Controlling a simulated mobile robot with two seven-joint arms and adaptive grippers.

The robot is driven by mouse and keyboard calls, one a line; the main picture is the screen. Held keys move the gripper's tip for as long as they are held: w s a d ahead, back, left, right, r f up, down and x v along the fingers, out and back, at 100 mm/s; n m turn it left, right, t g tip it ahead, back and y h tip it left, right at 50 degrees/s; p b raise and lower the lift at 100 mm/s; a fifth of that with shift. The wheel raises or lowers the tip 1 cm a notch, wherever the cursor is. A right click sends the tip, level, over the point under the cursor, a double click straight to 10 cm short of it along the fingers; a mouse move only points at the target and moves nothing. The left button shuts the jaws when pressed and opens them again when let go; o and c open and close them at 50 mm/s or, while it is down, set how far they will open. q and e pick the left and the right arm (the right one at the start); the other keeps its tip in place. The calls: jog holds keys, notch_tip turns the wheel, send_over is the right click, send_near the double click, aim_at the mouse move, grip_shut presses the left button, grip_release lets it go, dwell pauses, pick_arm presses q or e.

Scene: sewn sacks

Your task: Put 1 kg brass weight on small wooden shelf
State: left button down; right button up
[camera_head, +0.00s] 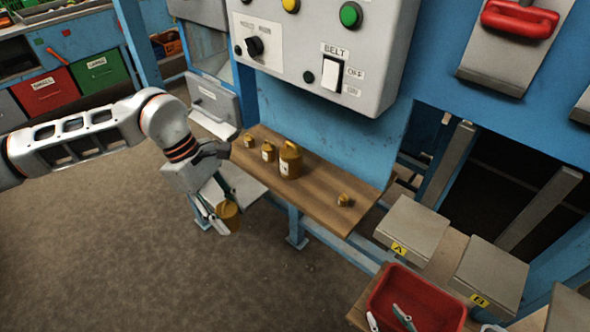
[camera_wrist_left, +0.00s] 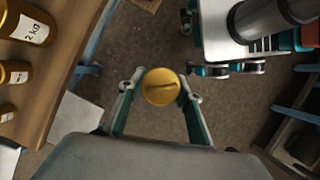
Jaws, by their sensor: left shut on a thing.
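My left gripper (camera_head: 222,212) is shut on a brass weight (camera_head: 229,216) and holds it beside the left end of the small wooden shelf, over the floor. In the left wrist view the round brass top (camera_wrist_left: 161,87) sits between the two fingers; no label shows, so I cannot read its mass. The wooden shelf (camera_head: 318,204) carries several other brass weights. In the left wrist view one is marked 2 kg (camera_wrist_left: 27,26). Grey and teal finger-like parts, apparently my right gripper (camera_head: 388,318), show at the bottom edge over a red bin; its jaws are unclear.
A small brass weight (camera_head: 344,199) stands near the shelf's right end; the larger ones (camera_head: 290,161) stand toward its left. Bare wood lies between them. A control box (camera_head: 325,50) overhangs the back. The red bin (camera_head: 440,303) and grey plates (camera_head: 412,228) are at right.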

pick_arm(q)
jog(key=n, duration=0.1)
jog(key=d+n+t, duration=0.1)
jog(key=d+n, duration=0.1)
jog(key=shift+d+f+n+t, duration=0.15)
jog(key=shift+f+n+t, duration=0.15)
jog(key=shift+n, duration=0.1)
jog(key=d+n+t, duration=0.1)
jog(key=d+n, duration=0.1)
jog(key=n, duration=0.2)
jog(key=n+t+y, duration=0.2)
jog(key=n+t, duration=0.1)
jog(key=n, duration=0.5)
send_near(319, 183)
notch_tip(319, 183, down, 3)
jog(key=shift+s+r, duration=0.1)
jog(key=shift+s, duration=0.05)
jog(key=shift+w+d+f, duration=0.25)
jog(key=shift+w+d, duration=0.1)
jog(key=shift+w, duration=0.25)
jog(key=shift+w+d+f, duration=0.25)
jog(key=shift+w+d, duration=0.05)
jog(key=shift+w, duration=0.3)
jog(key=shift+f, duration=0.3)
jog(key=shift+f, duration=0.15)
